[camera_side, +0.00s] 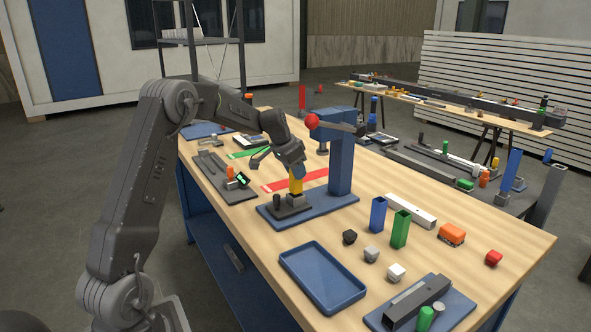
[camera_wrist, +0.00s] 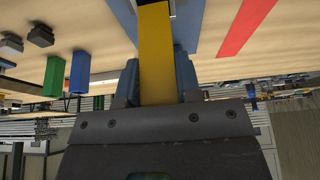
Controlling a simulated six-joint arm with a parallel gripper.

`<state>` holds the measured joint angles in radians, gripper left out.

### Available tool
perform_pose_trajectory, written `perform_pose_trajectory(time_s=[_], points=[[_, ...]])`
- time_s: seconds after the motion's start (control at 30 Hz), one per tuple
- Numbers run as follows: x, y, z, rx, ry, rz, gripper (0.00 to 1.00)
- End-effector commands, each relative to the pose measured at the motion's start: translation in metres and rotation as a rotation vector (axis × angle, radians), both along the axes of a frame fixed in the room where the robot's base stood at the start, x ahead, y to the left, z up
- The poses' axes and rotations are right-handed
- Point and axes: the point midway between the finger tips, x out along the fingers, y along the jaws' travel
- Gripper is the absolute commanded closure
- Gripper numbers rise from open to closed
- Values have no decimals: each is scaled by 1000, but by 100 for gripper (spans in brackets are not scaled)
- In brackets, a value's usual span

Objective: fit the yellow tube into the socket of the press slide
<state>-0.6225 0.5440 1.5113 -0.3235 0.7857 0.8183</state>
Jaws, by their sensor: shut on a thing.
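The yellow tube (camera_side: 296,184) stands upright at the dark press slide (camera_side: 288,207) on the blue press base. My gripper (camera_side: 294,172) is above the slide and shut on the upper part of the tube. In the wrist view the yellow tube (camera_wrist: 157,50) runs between the two fingers of my gripper (camera_wrist: 157,75). The tube's lower end meets the socket block (camera_side: 296,199). I cannot tell how deep it sits, since the socket's inside is hidden.
The blue press column (camera_side: 341,155) with its red-knobbed lever (camera_side: 312,121) stands just right of my gripper. A blue tray (camera_side: 318,300), a blue tube (camera_side: 378,214) and a green tube (camera_side: 401,229) are toward the front. Red (camera_side: 315,179) and green strips lie behind.

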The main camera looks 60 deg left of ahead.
Motion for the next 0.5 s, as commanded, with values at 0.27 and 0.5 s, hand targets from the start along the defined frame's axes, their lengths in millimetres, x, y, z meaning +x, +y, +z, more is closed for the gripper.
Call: perform_pose_trajectory(time_s=[0.27,0.5], points=[[0,0,-7,-1,1,0,96],[0,0,-13,-1,1,1,96]])
